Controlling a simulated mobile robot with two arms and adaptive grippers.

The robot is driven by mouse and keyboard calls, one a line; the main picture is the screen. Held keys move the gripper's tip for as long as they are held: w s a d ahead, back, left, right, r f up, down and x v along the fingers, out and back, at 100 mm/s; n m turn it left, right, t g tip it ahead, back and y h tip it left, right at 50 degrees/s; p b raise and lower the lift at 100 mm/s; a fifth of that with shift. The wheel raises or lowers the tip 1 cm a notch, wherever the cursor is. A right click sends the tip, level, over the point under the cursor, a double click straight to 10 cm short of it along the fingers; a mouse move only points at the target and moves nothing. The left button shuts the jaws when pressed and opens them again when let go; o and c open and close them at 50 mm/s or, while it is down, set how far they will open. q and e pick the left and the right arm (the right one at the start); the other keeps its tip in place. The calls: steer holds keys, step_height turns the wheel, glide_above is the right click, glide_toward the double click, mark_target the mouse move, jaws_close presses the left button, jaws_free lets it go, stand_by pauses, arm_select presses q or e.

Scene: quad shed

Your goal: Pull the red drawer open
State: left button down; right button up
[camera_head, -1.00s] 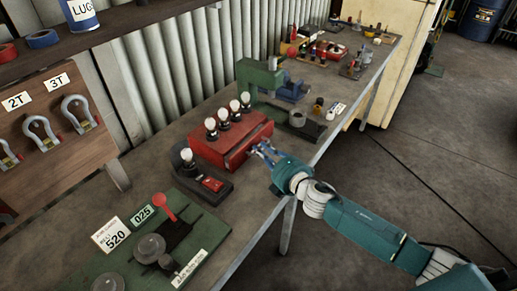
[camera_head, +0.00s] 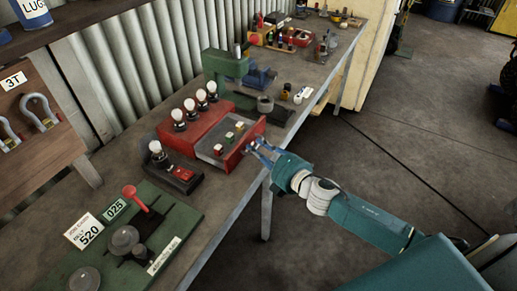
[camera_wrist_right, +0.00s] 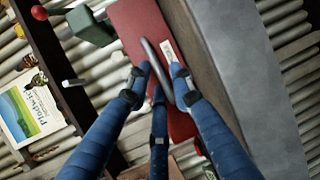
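The red drawer (camera_head: 241,147) stands pulled out of its red cabinet (camera_head: 196,127) in the head view. Its grey inside shows, with a few small coloured blocks (camera_head: 229,136) in it. My right gripper (camera_head: 258,149) is at the drawer's front face, over the table's front edge. In the right wrist view the red drawer front (camera_wrist_right: 135,20) carries a grey loop handle (camera_wrist_right: 153,58). The fingers of my right gripper (camera_wrist_right: 158,78) close in from both sides of this handle, and it runs between them. My left gripper is not in view.
Several white bulbs (camera_head: 190,105) stand on the cabinet. A green press (camera_head: 225,66) is behind it, and a dark base with a bulb and red switch (camera_head: 182,174) is to its left. The floor in front of the bench (camera_head: 228,223) is clear.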

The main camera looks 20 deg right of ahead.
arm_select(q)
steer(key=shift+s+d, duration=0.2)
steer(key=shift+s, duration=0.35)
arm_select(e)
steer(key=v, duration=1.2)
